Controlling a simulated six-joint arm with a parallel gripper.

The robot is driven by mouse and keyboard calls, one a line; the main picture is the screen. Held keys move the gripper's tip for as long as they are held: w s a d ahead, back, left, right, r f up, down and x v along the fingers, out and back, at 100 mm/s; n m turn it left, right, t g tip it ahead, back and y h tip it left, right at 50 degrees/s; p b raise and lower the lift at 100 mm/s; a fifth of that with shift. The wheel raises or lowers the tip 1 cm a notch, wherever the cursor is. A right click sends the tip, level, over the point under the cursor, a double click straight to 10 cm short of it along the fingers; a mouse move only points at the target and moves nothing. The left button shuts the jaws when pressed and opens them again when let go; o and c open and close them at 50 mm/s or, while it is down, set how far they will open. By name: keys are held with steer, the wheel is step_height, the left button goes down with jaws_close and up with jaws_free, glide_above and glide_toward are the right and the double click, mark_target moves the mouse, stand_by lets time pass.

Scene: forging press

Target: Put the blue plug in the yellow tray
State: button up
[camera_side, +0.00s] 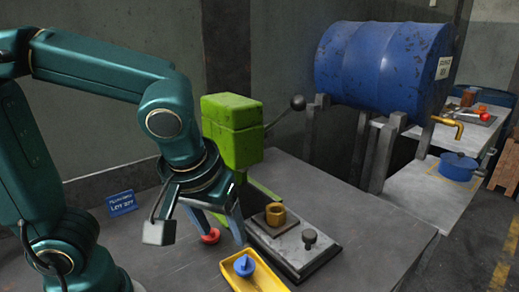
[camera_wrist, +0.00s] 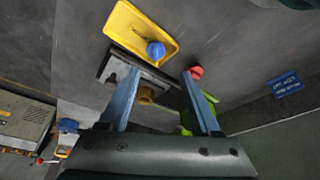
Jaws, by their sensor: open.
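The blue plug (camera_side: 244,265) lies in the yellow tray (camera_side: 270,286), towards its far end in the side view. In the wrist view the blue plug (camera_wrist: 155,50) is inside the yellow tray (camera_wrist: 122,22), near one end. My gripper (camera_side: 220,238) is open, with its fingers pointing down above the table, behind the tray in the side view. In the wrist view nothing is between the fingers of my gripper (camera_wrist: 161,75), and the plug is apart from them.
A red piece (camera_side: 211,236) is on the table close by the fingers. The grey press plate (camera_side: 319,262) with a brass cup (camera_side: 275,214) and a dark knob (camera_side: 309,236) is right of the tray. The green press (camera_side: 232,130) stands behind. A blue drum (camera_side: 375,65) is beyond.

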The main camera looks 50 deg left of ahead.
steer(key=s+m, duration=0.1)
steer(key=m, duration=0.1)
steer(key=s+a+r+m+t+h, duration=0.1)
steer(key=m, duration=0.1)
steer(key=s+a+m+t+h, duration=0.1)
steer(key=m, duration=0.1)
steer(key=shift+s+r, duration=0.2)
steer(key=shift+r, duration=0.05)
